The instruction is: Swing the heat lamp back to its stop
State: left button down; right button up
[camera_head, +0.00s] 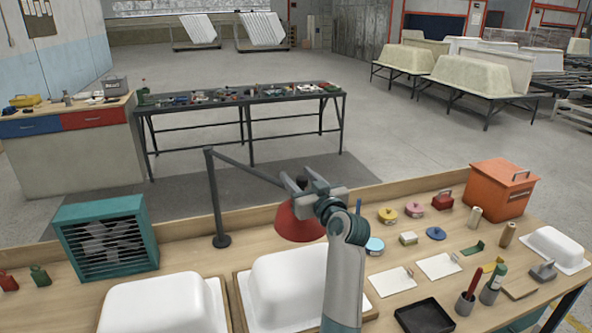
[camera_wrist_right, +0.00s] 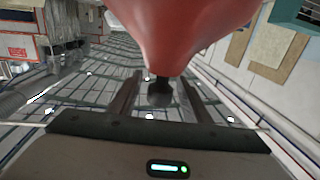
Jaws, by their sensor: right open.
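The heat lamp has a red shade (camera_head: 292,224), a dark jointed arm (camera_head: 235,165) and an upright post (camera_head: 215,195) on a round base at the back of the bench. The shade hangs over the back edge of a white tub shell (camera_head: 296,282). My right gripper (camera_head: 301,184) is at the top of the shade, its wrist partly covering it. In the wrist view the red shade (camera_wrist_right: 187,32) fills the upper middle. A dark round knob (camera_wrist_right: 160,97) lies between the two spread, open fingers, with gaps on both sides. My left gripper is out of view.
A teal fan heater (camera_head: 106,240) stands left of the post. A second white tub shell (camera_head: 160,303) lies at the front left. Tins, cards, tools and an orange box (camera_head: 498,190) occupy the right of the bench. Bare wood lies around the post base.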

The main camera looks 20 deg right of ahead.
jog(key=shift+w+a, duration=0.15)
jog(key=shift+w, duration=0.7)
jog(key=shift+c, duration=0.2)
grip_shut()
jog(key=shift+w, duration=0.1)
